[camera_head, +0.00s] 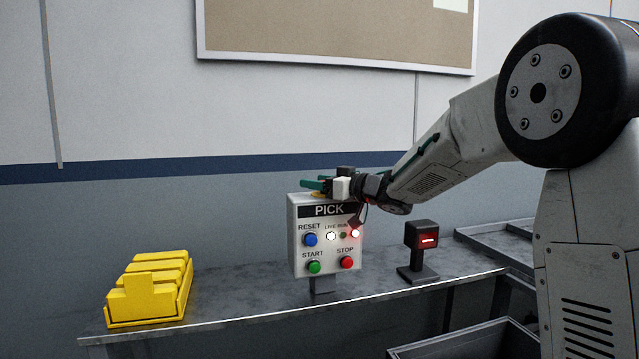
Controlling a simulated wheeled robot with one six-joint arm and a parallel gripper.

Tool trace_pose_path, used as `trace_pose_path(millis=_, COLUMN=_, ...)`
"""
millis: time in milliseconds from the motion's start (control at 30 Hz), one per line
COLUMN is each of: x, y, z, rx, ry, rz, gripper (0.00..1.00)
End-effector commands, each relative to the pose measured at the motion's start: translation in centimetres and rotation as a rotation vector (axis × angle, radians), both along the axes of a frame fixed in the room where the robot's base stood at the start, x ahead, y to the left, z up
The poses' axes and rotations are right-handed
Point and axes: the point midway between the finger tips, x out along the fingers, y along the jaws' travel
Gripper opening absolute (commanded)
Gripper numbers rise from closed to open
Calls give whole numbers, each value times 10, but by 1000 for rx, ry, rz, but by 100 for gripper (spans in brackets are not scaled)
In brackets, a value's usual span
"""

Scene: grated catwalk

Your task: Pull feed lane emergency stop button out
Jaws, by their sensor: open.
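A grey control box (299,254) labelled PICK stands on a post on the bench. Its front has a blue RESET button (310,240), a green START button (314,267) and a red STOP button (347,262). A white lamp and a red lamp are lit on it. A sliver of yellow (319,194) shows at the box's top edge; my gripper hides most of whatever is there. No emergency stop button can be clearly made out. My gripper (318,186) is open, with teal fingers pointing left, at the top of the box. I cannot tell whether it touches anything.
Yellow stacked holders (150,288) sit at the bench's left. A small dark device with a red lit display (421,237) stands right of the box. A grey tray (490,240) lies at the back right, and an open bin (450,345) is below. Bare bench (240,290) lies between holders and box.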

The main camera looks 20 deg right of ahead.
Motion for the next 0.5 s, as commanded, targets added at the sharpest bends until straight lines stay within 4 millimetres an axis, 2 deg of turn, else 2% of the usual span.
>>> trace_pose_path(millis=33, x=0, y=0, z=0, rx=0, ry=0, rz=0, gripper=58)
trace_pose_path(millis=200, x=0, y=0, z=0, rx=0, ry=0, rz=0, gripper=13)
trace_pose_path(millis=333, x=0, y=0, z=2, rx=0, ry=0, rz=0, gripper=13)
trace_pose_path(millis=500, x=0, y=0, z=17, rx=-1, ry=-2, rz=-1, gripper=13)
